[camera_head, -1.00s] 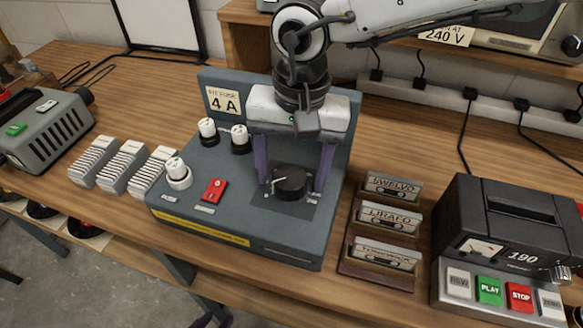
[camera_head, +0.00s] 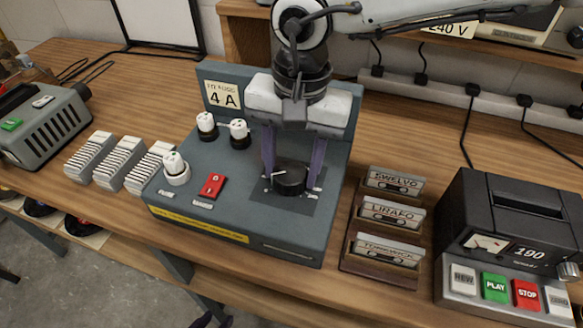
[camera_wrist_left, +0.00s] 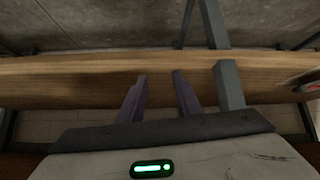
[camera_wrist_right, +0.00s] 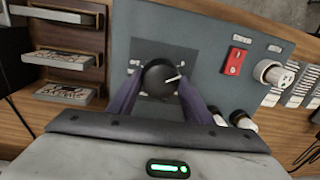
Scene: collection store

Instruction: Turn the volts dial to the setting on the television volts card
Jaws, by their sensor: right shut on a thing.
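The volts dial (camera_head: 290,178) is a round black knob with a white pointer line, on the right part of the blue-grey panel unit (camera_head: 240,228). My right gripper (camera_head: 292,172) points down with its two purple fingers shut on the dial's sides. The right wrist view shows the dial (camera_wrist_right: 160,78) between the fingers, its white line pointing to the right there. The scale marks around it are too small or covered to read. The television volts card (camera_head: 450,28) reads "240 V"; its upper line is cut off. My left gripper (camera_wrist_left: 158,90) is open and empty, below the table's front edge.
The panel also holds a "4 A" card (camera_head: 223,94), white-capped posts, a white fuse knob (camera_head: 176,170) and a red switch (camera_head: 212,186). A cassette rack (camera_head: 345,264) and black recorder (camera_head: 510,220) stand right. Ribbed grey blocks (camera_head: 120,165) stand left.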

